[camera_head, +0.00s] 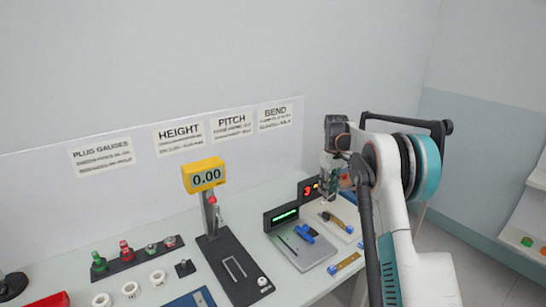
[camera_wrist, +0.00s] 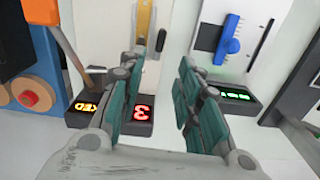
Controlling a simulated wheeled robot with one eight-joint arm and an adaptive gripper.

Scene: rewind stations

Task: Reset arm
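My gripper (camera_wrist: 163,65) shows in the wrist view with its two teal-padded fingers apart and nothing held between them. In the head view my gripper (camera_head: 331,182) hangs at the end of my raised white arm, over the right end of the bench; its fingers are partly hidden there. Beneath it in the wrist view are a red-digit display (camera_wrist: 140,114) and a green-digit display (camera_wrist: 233,95). The gripper appears to be above these stations, not touching them.
On the bench stand a yellow 0.00 height gauge (camera_head: 204,175), a pitch station with a blue slider (camera_head: 304,234), a bend station (camera_head: 338,216), green and red plug gauges (camera_head: 126,250) and white rings (camera_head: 131,290). A labelled wall panel (camera_head: 60,200) stands behind. A shelf (camera_head: 535,220) is at right.

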